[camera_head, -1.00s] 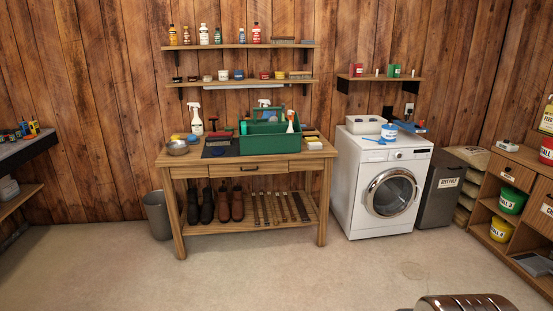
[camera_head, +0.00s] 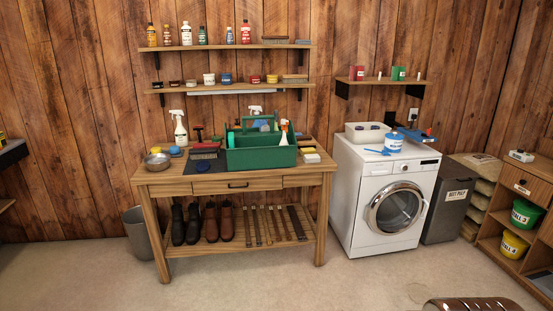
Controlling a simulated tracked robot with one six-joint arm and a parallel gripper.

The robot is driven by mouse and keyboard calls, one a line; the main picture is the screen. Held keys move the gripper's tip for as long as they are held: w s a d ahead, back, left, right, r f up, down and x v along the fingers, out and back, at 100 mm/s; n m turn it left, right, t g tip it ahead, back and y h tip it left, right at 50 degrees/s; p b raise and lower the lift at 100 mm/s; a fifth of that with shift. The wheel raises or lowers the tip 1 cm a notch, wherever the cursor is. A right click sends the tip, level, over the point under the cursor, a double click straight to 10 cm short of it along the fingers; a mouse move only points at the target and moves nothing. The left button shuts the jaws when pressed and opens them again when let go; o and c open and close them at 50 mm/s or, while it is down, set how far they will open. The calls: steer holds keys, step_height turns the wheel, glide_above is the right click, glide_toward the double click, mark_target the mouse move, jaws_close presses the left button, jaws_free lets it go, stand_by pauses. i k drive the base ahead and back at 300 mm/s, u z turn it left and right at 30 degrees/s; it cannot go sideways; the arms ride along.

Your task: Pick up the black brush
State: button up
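No brush stands out clearly as the black one. On the wooden workbench (camera_head: 160,180) a dark mat (camera_head: 203,165) bears a brush with a reddish-brown back and dark bristles (camera_head: 205,151). A small red-and-black item (camera_head: 197,132) stands behind it, too small to make out. Brush-like items also lie on the upper shelf (camera_head: 276,40) and the lower shelf (camera_head: 295,78). The green tote (camera_head: 262,158) beside the mat hides part of the bench top. My gripper's fingers do not show; only a shiny rounded part, apparently mine, shows at the bottom right.
A metal bowl (camera_head: 157,161) and white spray bottle (camera_head: 180,127) stand left of the mat. Boots (camera_head: 210,222) and several straps fill the bench's lower shelf. A bin (camera_head: 138,230) stands left, a washing machine (camera_head: 385,200) right. The floor in front is clear.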

mark_target(210, 153)
steer(key=u, duration=0.15)
steer(key=i, duration=2.15)
steer(key=u, duration=0.8)
steer(key=i, duration=0.75)
steer(key=u, duration=0.85)
steer(key=i, duration=1.05)
steer(key=u, duration=0.4)
